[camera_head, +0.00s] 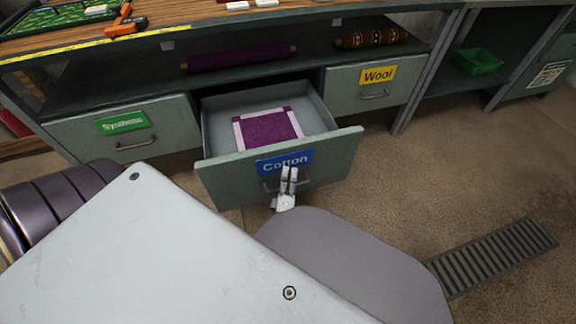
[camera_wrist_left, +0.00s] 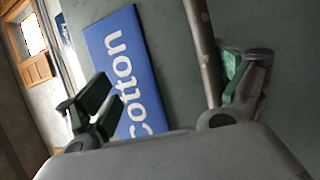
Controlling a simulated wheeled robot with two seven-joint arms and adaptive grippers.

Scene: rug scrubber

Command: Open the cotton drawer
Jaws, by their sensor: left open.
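The cotton drawer (camera_head: 228,181) stands pulled out from the bench, between the Synthetic and Wool drawers. Its front carries a blue Cotton label (camera_head: 284,162), which also shows in the left wrist view (camera_wrist_left: 128,65). A purple and white cloth piece (camera_head: 268,127) lies inside. My left gripper (camera_head: 289,173) is at the drawer front, just below the label. In the left wrist view its fingers are open, with the bar handle (camera_wrist_left: 203,45) between them, nearer the right finger. Contact with the handle cannot be told. My right gripper is not in view.
The Synthetic drawer (camera_head: 165,122) and the Wool drawer (camera_head: 345,93) are closed on either side. Purple (camera_head: 240,57) and patterned (camera_head: 370,38) rolls lie on the shelf above. A green bin (camera_head: 478,61) sits at right. Floor to the right is clear around a grate (camera_head: 495,256).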

